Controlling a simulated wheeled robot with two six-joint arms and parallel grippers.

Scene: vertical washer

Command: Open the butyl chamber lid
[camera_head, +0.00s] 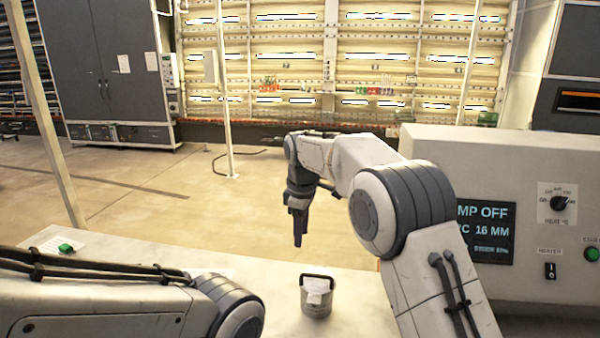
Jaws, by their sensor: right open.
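My right arm comes in from the lower right, and its gripper (299,228) points down in the middle of the view, open and empty. It appears above and behind the small metal canister, apart from it. My left arm crosses the lower left corner; its gripper is out of view. A grey-white machine (440,150) stands at the right with a dark display (485,232) reading "MP OFF" and "16 MM", partly covered by my right arm. I cannot make out a chamber lid in this view.
A metal canister (316,301) with a dark handle and something white in it stands on the pale worktop (275,300). A green button (66,247) is at the left. The machine bears a knob (559,203) and a heater switch (550,270). Open floor lies behind.

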